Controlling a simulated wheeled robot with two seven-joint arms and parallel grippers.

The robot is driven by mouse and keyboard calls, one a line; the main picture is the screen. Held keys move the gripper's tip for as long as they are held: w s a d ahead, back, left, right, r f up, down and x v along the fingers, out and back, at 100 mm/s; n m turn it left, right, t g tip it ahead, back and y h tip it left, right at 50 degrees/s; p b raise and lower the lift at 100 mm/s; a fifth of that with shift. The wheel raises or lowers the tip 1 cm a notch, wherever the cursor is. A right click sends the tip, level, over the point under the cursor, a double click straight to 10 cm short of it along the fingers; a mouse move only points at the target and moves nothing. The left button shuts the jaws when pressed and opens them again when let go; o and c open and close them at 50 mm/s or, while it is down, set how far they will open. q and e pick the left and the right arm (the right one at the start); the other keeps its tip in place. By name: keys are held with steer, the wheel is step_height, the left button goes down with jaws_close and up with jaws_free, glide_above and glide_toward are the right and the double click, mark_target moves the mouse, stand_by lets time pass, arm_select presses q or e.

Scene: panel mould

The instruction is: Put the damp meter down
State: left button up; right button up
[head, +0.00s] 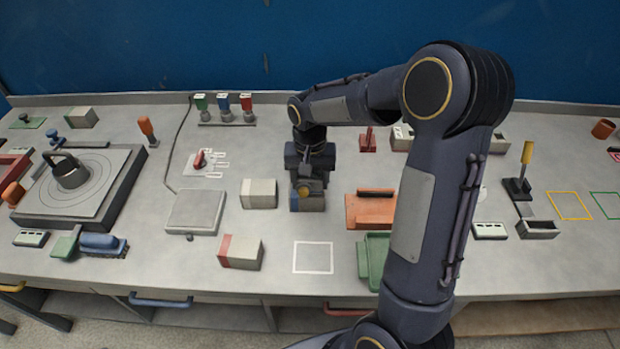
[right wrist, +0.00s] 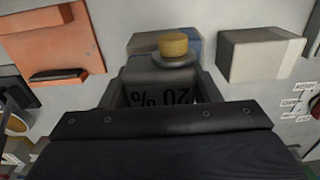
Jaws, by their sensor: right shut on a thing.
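My right gripper (head: 308,172) is shut on the damp meter, a dark grey body with a yellow knob. The meter (right wrist: 160,68) shows in the right wrist view between the fingers, with "20 %" upside down on its face. In the head view only its yellow-tipped end (head: 304,190) shows below the gripper. A grey block with a blue end (head: 308,204) lies right at the meter's tip; I cannot tell whether they touch. It also shows behind the knob in the right wrist view (right wrist: 148,42). My left gripper is out of view.
A pale block (head: 259,194) stands left of the meter, and a red-ended block (head: 240,252) nearer the front. An orange tray (head: 366,212) and a green tray (head: 374,262) lie to the right. A white square outline (head: 313,258) on the bench is empty.

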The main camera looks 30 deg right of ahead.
steer(key=shift+f, duration=0.15)
steer(key=o, duration=1.3)
steer(key=shift+o, duration=0.2)
step_height(320, 180, up, 12)
steer(key=shift+r, duration=0.1)
steer(key=s+a+f+n+t+y, duration=0.1)
steer(key=s+a+n+t+y, duration=0.1)
steer(key=s, duration=0.9)
steer(key=s+a+f+n+t+y, duration=0.1)
steer(key=s+a, duration=0.4)
steer(key=s, duration=0.6)
steer(key=n+t, duration=0.1)
steer(key=t, duration=0.1)
steer(key=shift+a+n+t+y, duration=0.15)
steer(key=shift+n+t+y, duration=0.15)
steer(key=shift+y, duration=0.1)
steer(key=shift+f, duration=0.1)
